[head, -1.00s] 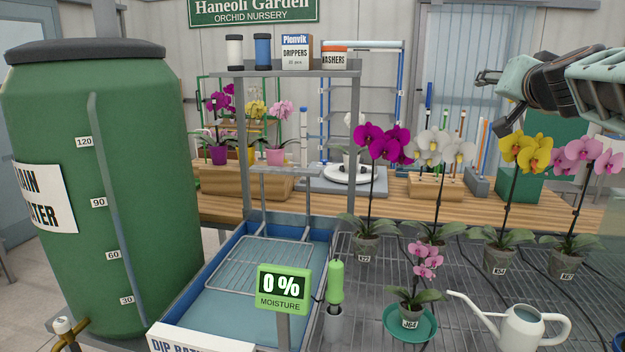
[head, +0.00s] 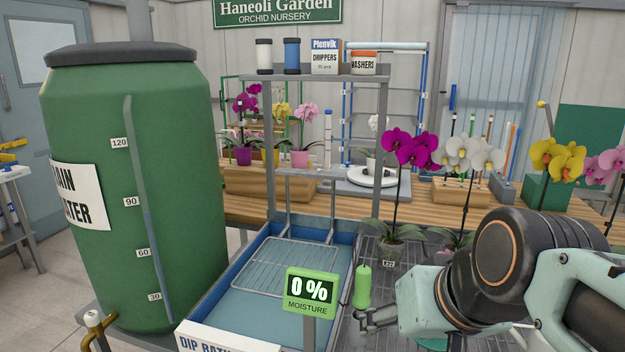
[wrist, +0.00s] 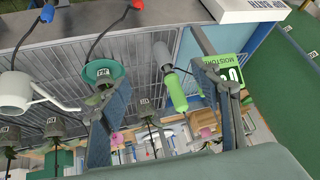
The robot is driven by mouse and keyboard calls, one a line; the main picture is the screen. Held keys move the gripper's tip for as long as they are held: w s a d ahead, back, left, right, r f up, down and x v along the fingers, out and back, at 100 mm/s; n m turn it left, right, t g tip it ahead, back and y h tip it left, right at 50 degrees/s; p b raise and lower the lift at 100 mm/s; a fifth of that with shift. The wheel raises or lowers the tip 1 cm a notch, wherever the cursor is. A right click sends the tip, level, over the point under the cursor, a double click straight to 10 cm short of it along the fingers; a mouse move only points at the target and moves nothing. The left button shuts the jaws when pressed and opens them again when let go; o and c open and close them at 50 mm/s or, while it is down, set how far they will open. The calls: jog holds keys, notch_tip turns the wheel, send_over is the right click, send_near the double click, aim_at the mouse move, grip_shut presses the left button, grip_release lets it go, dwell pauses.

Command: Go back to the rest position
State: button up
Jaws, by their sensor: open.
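My gripper (head: 372,319) is low in the head view, at the end of my arm, just below and beside the green-handled moisture probe (head: 362,287). In the wrist view my two fingers stand wide apart with nothing gripped between them (wrist: 160,85). The probe's green handle (wrist: 175,92) shows in the gap between the fingers there; I cannot tell how far off it is. The moisture display (head: 311,290) reads 0 % and stands left of the probe.
The dip bath (head: 190,331) with its wire rack lies left of my gripper, beside the green rain water barrel (head: 130,200). Potted orchids (head: 396,232) stand on the mesh bench. In the wrist view a white watering can (wrist: 14,92) and a green saucer (wrist: 100,67) are at left.

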jog(key=s+f+g+h, duration=0.1)
jog(key=s+f, duration=0.3)
jog(key=s, duration=0.1)
notch_tip(320, 180, up, 18)
jog(key=p, duration=1.7)
jog(key=shift+w+d+p, duration=0.25)
jog(key=shift+d+p, duration=0.05)
jog(key=shift+p, duration=0.05)
jog(key=shift+f, duration=0.1)
